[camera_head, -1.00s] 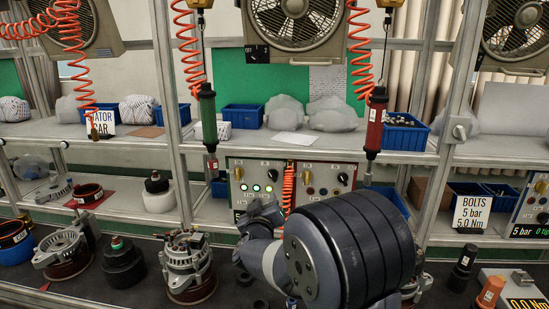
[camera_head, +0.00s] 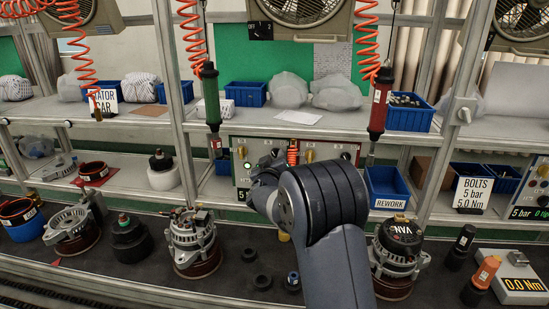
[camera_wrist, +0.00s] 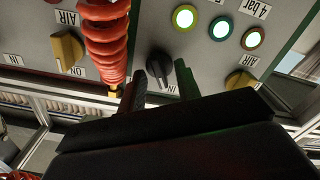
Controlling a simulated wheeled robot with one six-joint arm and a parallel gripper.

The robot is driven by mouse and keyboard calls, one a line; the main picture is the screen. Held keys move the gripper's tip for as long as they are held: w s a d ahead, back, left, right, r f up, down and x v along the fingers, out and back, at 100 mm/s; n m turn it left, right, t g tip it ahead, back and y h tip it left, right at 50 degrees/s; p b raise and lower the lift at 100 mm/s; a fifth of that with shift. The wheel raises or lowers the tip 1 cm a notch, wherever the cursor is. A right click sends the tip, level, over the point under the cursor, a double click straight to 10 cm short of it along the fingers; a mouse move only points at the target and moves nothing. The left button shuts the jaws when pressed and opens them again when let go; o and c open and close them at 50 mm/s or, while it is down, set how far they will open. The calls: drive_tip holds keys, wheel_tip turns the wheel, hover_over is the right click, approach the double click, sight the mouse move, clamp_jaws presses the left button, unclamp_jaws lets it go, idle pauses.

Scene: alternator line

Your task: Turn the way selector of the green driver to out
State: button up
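The green driver (camera_head: 210,98) hangs upright on its orange coil in the head view. Its control panel (camera_head: 240,172) is below it on the shelf, partly hidden by my arm. In the wrist view, which sees the panel upside down, the black selector knob (camera_wrist: 158,66) has an IN label (camera_wrist: 168,86) beside it. My gripper (camera_wrist: 160,82) is open, with a fingertip on either side of the knob. A gap seems to show at each side; I cannot tell whether either finger touches it. The knob's exact pointing direction is unclear.
Lit buttons (camera_wrist: 221,28) and a yellow AIR knob (camera_wrist: 240,80) are close by on the panel. A red coiled hose (camera_wrist: 105,40) hangs just left of the fingers in the wrist view. The red driver (camera_head: 379,103) hangs to the right. Alternators (camera_head: 195,240) stand on the bench below.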

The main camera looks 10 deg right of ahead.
clamp_jaws()
idle(0.3)
drive_tip(key=shift+m+b, duration=0.35)
drive_tip(key=shift+m, duration=0.05)
drive_tip(key=m+b, duration=0.6)
drive_tip(key=m, duration=0.5)
idle(0.3)
idle(0.3)
unclamp_jaws()
idle(0.3)
